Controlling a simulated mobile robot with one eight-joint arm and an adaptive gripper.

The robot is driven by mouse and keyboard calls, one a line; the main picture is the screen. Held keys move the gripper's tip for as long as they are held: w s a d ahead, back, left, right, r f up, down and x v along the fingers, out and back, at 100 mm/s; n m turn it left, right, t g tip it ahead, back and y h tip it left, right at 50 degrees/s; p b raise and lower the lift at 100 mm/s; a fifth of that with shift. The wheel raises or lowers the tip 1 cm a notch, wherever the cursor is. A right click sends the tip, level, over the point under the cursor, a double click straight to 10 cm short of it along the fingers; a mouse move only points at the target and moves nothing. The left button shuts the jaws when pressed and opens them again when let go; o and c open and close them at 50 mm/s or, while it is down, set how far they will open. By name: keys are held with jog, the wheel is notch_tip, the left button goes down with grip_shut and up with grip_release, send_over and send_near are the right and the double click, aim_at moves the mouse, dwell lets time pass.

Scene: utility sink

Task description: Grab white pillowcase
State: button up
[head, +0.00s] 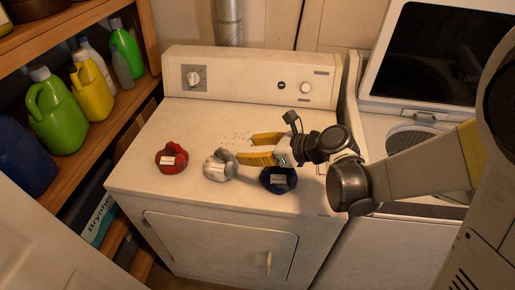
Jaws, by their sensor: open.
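A small white-grey bundled cloth (216,169), which fits the white pillowcase, lies on top of the white dryer (135,190). It has a pale label on it. My gripper (248,149) has yellow fingers and is open. It reaches in from the right over the dryer top, with its fingertips just up and right of the white cloth. No cloth shows between the fingers. I cannot tell the exact height of the fingers above the surface.
A red bundle (171,158) lies left of the white one, and a dark blue bundle (279,180) lies to its right, below my gripper. A washer (437,60) with its lid up stands at right. Wooden shelves with bottles (57,112) stand at left.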

aim_at(228, 151)
jog(key=b+x, duration=0.1)
jog(key=x, duration=0.5)
jog(key=shift+b, duration=0.3)
jog(key=shift+w+a+f+b, duration=0.1)
jog(key=shift+a+f+b, duration=0.35)
jog(key=shift+a, duration=0.1)
jog(key=b+x, duration=0.1)
jog(key=x, duration=0.3)
jog(key=shift+r, duration=0.1)
jog(key=shift+d, duration=0.1)
jog(key=shift+c, duration=0.6)
grip_shut()
